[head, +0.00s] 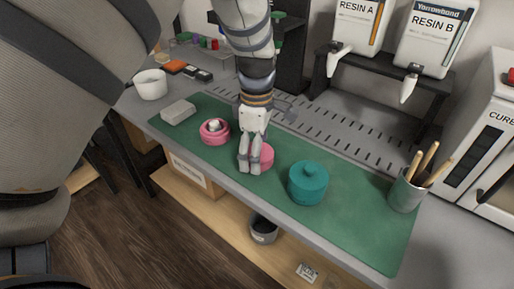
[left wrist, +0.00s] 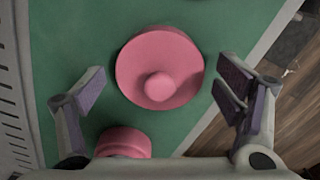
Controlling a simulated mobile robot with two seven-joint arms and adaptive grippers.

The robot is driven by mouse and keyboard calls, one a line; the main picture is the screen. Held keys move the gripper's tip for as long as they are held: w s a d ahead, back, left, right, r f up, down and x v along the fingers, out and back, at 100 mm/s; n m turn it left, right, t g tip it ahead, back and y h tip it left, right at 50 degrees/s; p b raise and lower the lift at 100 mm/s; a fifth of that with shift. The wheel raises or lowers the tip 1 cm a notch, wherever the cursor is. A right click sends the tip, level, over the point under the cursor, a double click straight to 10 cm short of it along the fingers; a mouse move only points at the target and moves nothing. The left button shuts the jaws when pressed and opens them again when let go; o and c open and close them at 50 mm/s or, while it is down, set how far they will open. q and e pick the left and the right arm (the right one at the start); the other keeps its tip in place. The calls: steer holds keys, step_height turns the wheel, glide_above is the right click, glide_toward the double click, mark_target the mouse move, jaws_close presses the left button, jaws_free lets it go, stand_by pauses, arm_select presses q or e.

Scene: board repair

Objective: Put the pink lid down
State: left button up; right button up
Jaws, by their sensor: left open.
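The pink lid (head: 266,156) lies on the green mat (head: 350,215), partly hidden behind my left gripper (head: 249,170) in the head view. In the left wrist view the lid (left wrist: 160,68) shows as a round disc with its knob towards the camera. My left gripper (left wrist: 163,88) is open, with one finger on either side of the lid and visible gaps between; nothing is held. The pink pot (head: 214,132) stands open to the left of the lid, with something pale inside. It also shows at the lower edge of the left wrist view (left wrist: 123,142). My right gripper is not in view.
A teal lidded jar (head: 308,184) stands right of the lid. A grey block (head: 178,112) lies at the mat's left end, near a white cup (head: 151,84). A tool cup (head: 407,191) stands at the right. Resin dispensers (head: 432,38) are behind. The mat's front right is clear.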

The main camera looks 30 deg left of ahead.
arm_select(q)
step_height(320, 180, up, 12)
steer(key=shift+r+p, duration=0.15)
steer(key=shift+p, duration=0.25)
